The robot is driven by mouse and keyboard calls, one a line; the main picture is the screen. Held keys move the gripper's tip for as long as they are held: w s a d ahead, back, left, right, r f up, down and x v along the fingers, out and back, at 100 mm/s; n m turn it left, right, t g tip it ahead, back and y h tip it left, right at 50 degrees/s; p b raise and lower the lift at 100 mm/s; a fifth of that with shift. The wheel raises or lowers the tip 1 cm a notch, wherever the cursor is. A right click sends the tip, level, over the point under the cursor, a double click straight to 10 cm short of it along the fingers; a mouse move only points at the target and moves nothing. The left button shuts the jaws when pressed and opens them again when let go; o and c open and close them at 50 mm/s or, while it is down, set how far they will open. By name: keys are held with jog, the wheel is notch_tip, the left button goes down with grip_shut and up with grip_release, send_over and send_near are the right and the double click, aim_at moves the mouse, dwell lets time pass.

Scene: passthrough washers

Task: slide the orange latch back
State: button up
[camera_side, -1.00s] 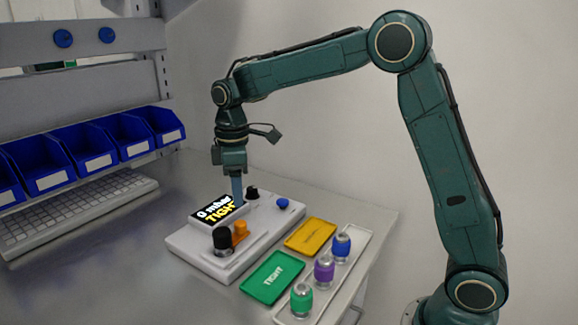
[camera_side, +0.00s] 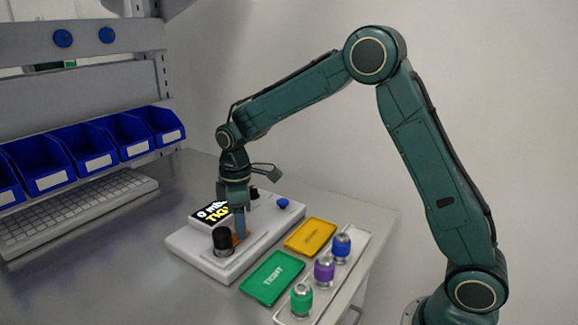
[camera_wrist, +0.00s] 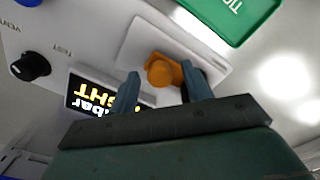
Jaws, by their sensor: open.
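The orange latch (camera_wrist: 162,72) sits on the white test device (camera_side: 190,244), beside a black cylindrical fitting (camera_side: 223,240). In the side view only a sliver of the latch (camera_side: 235,240) shows behind my fingers. My gripper (camera_side: 240,234) points down at the latch. In the wrist view my gripper (camera_wrist: 158,84) is open, with one blue-grey finger on each side of the latch's round knob. The left finger is a little apart from the knob; I cannot tell whether the right one touches the latch.
The lit display (camera_wrist: 95,97) and a black dial (camera_wrist: 30,66) are on the device. A green tray (camera_side: 272,277), a yellow tray (camera_side: 310,236) and a rack with green, purple (camera_side: 324,270) and blue fittings stand to the right. Blue bins (camera_side: 90,147) line the left.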

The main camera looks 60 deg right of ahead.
grip_shut()
jog(key=shift+d+r, duration=0.1)
jog(key=shift+d, duration=1.4)
grip_release()
notch_tip(320, 180, up, 14)
